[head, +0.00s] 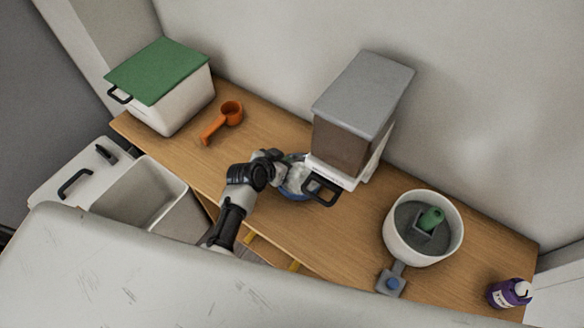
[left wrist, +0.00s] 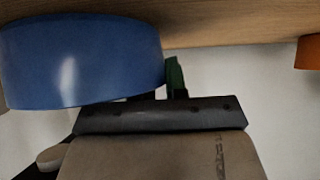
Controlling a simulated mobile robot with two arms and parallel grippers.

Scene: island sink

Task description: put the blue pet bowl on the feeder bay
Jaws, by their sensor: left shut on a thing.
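The blue pet bowl (head: 294,193) is at the front left of the feeder, by its white base and black handle, with pale contents inside. In the head view the feeder and my gripper hide part of it. In the left wrist view the blue bowl (left wrist: 80,62) fills the upper left. My left gripper (head: 281,170) is shut on the bowl's left side. The feeder (head: 352,120) has a grey lid, a brown body and a white base (head: 335,172). The bay itself is mostly hidden, so I cannot tell whether the bowl rests in it. My right gripper is not in view.
A white round tub (head: 423,226) and a purple bottle (head: 509,293) stand at the right. The counter front edge is near my arm.

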